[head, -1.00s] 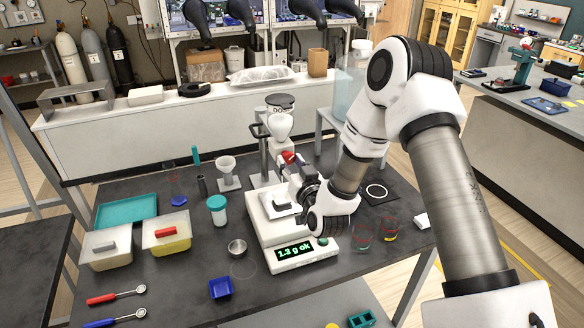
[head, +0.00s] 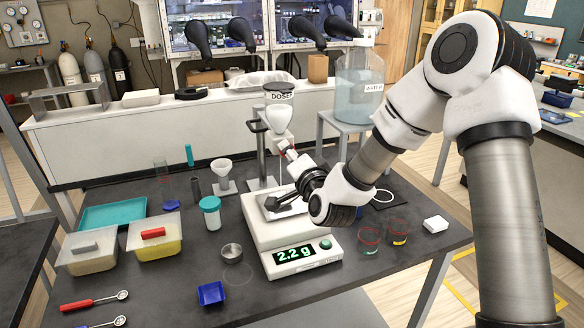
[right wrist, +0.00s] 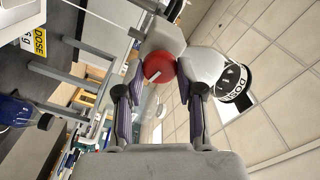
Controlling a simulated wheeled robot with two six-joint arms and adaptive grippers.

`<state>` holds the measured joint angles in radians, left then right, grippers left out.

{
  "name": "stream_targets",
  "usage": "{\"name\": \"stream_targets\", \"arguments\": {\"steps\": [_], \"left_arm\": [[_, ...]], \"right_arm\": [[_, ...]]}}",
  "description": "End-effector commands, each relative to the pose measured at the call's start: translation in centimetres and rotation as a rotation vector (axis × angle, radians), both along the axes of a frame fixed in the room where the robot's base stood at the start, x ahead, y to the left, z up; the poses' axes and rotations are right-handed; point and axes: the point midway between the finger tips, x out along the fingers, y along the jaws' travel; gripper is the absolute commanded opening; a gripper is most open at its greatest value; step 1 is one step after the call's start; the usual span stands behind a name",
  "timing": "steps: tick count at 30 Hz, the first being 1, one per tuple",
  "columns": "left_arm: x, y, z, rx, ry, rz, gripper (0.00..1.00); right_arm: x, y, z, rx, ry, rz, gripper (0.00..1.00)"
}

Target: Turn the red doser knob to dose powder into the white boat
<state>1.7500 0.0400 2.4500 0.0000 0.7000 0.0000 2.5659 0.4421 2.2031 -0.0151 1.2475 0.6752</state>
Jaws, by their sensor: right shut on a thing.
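The red doser knob (head: 283,145) sits on the lower front of the doser (head: 279,118), a white funnel body on a stand marked DOSE. My right gripper (head: 290,155) reaches it from the lower right and is shut on it. In the right wrist view the knob (right wrist: 160,67) is between the two fingers and shows a white line on its face. Below stands the white scale (head: 262,235), its display reading 2.2 g. A white shape on its pan, probably the boat (head: 269,214), is partly hidden by my gripper; powder in it cannot be made out. My left gripper is out of view.
A water tank (head: 361,88) is behind.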

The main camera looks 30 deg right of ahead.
Motion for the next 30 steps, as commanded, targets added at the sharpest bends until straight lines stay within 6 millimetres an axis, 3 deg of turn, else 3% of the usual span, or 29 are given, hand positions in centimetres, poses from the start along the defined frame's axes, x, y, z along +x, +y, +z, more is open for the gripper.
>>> {"name": "stream_targets", "arguments": {"steps": [1,18,30], "left_arm": [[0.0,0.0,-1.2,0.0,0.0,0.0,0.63],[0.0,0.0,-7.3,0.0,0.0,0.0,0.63],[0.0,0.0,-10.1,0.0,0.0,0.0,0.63]], "right_arm": [[0.1,0.0,-0.3,0.039,-0.019,0.001,0.02],[0.1,0.0,0.0,0.559,-0.147,0.006,0.02],[0.1,0.0,0.4,0.834,-0.215,0.006,0.03]]}}
